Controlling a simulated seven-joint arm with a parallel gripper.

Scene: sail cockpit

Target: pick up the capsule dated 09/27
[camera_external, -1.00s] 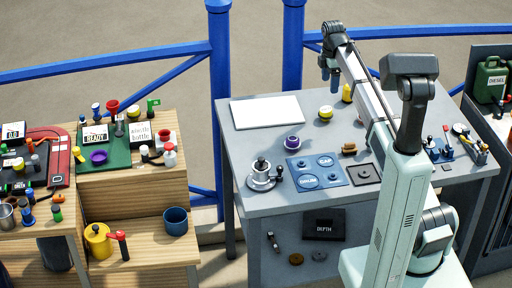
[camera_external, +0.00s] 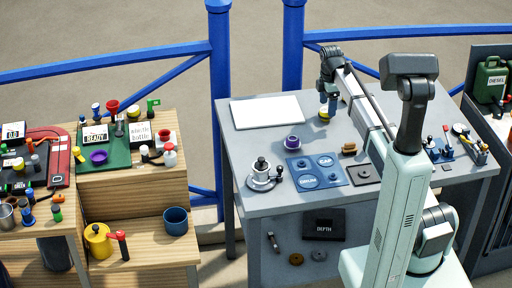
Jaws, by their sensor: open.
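No date such as 09/27 is readable on anything in this view. A small round yellow-and-white item (camera_external: 324,114), perhaps a capsule, sits on the grey table (camera_external: 250,198) behind the blue mat. My gripper (camera_external: 330,108) points down at this item and partly covers it in the picture. I cannot tell whether they touch. The gripper is open, with nothing visibly held. A purple round item (camera_external: 291,143) stands on the table to the left and nearer the camera.
A white sheet (camera_external: 267,110) lies at the back left of the table. A blue mat marked DRUM and CAP (camera_external: 318,170), a metal pot-like device (camera_external: 262,172) and a brown piece (camera_external: 349,148) stand nearer the front. Blue railings run behind.

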